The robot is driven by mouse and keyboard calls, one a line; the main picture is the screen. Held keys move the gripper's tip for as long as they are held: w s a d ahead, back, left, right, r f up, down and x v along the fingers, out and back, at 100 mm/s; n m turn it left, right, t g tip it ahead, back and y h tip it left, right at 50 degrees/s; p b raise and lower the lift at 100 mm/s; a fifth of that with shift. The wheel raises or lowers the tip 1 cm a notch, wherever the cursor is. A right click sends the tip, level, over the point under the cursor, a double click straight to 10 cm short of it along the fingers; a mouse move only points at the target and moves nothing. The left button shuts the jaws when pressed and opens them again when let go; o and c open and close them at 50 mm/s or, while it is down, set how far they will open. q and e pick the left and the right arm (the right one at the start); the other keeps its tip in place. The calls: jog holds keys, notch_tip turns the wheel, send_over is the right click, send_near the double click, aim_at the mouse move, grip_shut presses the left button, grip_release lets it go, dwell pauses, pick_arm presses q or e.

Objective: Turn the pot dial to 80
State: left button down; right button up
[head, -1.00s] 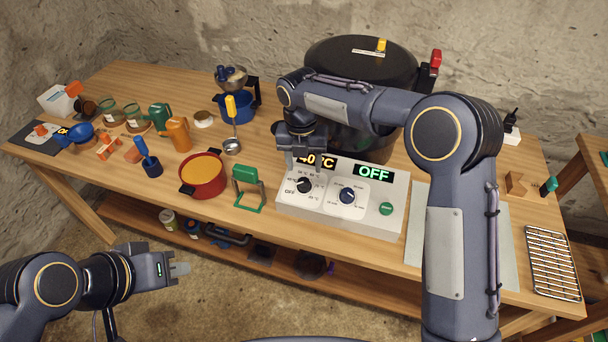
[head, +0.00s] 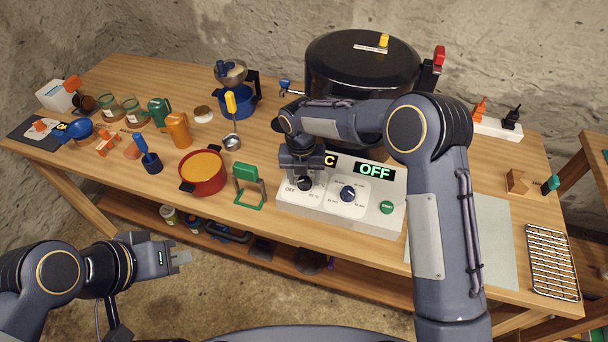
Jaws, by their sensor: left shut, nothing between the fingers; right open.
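The big dark pot (head: 345,66) stands at the back of the table, with a white control panel (head: 380,222) in front of it. The panel's left dial (head: 304,183) is black and marked OFF at its lower left; its temperature display is mostly covered, with only a "C" showing. My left gripper (head: 181,258) is shut and empty, off the table's front edge.
A grey mat (head: 490,235) and a wire rack (head: 552,262) lie to the right. Jars and tools fill the table's left side.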

jog(key=c, duration=1)
